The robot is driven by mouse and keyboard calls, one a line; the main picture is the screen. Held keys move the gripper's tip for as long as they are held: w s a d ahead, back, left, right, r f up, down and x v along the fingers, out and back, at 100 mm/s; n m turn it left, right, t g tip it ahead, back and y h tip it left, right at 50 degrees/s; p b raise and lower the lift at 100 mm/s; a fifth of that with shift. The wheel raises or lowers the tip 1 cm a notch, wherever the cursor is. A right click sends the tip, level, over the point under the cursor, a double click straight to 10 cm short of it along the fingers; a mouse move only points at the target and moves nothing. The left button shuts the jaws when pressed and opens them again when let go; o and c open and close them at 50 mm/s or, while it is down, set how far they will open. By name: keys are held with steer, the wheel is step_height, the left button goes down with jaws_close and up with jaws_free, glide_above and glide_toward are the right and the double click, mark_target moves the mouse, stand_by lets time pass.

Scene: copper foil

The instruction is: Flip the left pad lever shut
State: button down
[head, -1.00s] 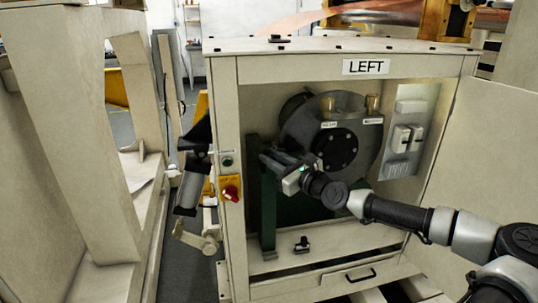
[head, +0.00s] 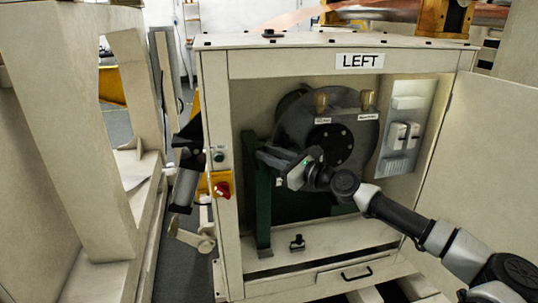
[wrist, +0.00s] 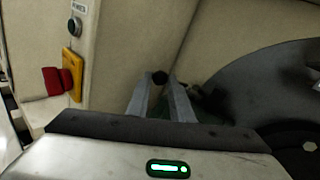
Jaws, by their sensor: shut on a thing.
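The cabinet labelled LEFT (head: 359,61) stands open, with a grey round disc housing (head: 298,118) inside. My gripper (head: 266,157) reaches in from the right, in front of the left part of the housing by a green post (head: 263,210). In the wrist view its two grey fingers (wrist: 160,84) reach forward and close in on a small black round knob (wrist: 160,77) at their tips. The knob looks like the end of the pad lever. The rest of the lever is hidden or too dark to make out, so I cannot tell its angle.
A red knob on a yellow plate (head: 222,187) is on the cabinet's left front post; it also shows in the wrist view (wrist: 57,80). White switches (head: 405,135) are on the right inner wall. A small black fitting (head: 297,243) stands on the cabinet floor.

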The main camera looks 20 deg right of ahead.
steer(key=shift+w+d+r, duration=0.1)
steer(key=shift+d+r, duration=0.1)
steer(key=shift+d, duration=0.2)
steer(key=c, duration=1.6)
jaws_free()
steer(key=shift+o, duration=0.2)
steer(key=shift+a+f, duration=0.1)
steer(key=p+v, duration=0.2)
steer(key=v, duration=1.5)
steer(key=shift+s, duration=0.2)
